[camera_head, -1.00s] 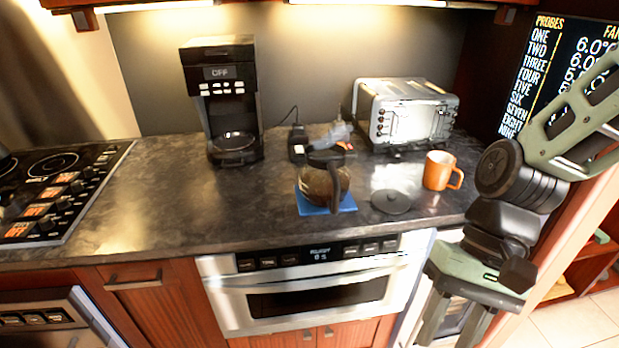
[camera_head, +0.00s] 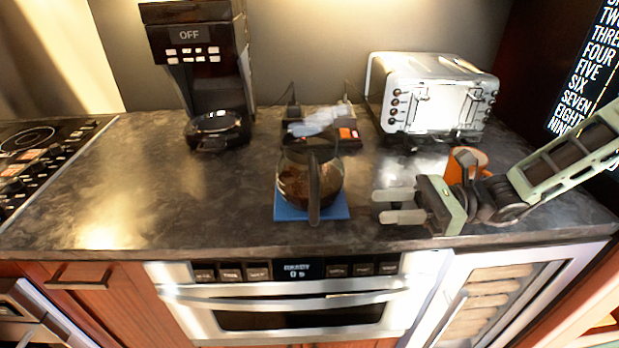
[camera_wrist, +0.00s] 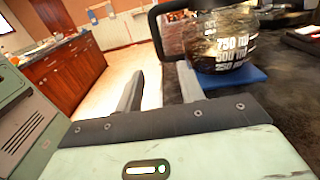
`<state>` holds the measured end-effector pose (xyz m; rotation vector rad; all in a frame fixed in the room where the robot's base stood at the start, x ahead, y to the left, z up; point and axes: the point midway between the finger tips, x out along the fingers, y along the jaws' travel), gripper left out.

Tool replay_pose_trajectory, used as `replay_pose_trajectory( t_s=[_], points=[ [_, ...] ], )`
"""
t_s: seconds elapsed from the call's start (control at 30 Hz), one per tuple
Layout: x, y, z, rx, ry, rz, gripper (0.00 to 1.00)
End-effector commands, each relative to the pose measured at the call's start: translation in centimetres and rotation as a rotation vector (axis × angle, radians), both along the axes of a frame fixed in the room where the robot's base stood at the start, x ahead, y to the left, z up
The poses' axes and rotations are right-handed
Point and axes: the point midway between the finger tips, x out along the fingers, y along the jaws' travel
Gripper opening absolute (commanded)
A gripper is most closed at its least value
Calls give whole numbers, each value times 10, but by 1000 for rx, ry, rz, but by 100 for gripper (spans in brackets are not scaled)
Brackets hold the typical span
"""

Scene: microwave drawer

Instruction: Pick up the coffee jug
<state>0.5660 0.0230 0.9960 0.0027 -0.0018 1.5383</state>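The coffee jug (camera_head: 309,176) is a round glass pot with dark contents and a black handle. It stands upright on a blue mat (camera_head: 341,207) near the counter's front edge, its handle towards the front. In the wrist view the jug (camera_wrist: 222,42) shows volume marks and its black handle, beyond the fingers. My gripper (camera_head: 398,205) is to the right of the jug, low over the counter, pointing left towards it. Its two fingers are apart and nothing is between them. In the wrist view my gripper (camera_wrist: 160,88) also shows open and empty, apart from the jug.
A coffee maker (camera_head: 205,60) stands at the back left and a silver toaster (camera_head: 432,98) at the back right. An orange mug (camera_head: 466,158) is partly hidden behind my arm. A small dark appliance (camera_head: 320,130) is behind the jug.

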Motion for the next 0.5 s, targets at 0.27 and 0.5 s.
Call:
replay_pose_trajectory(
  t_s=[0.27, 0.5],
  points=[
    [0, 59, 1, 0, 2, 6, 38],
    [2, 83, 0, -2, 0, 3, 38]
  ],
)
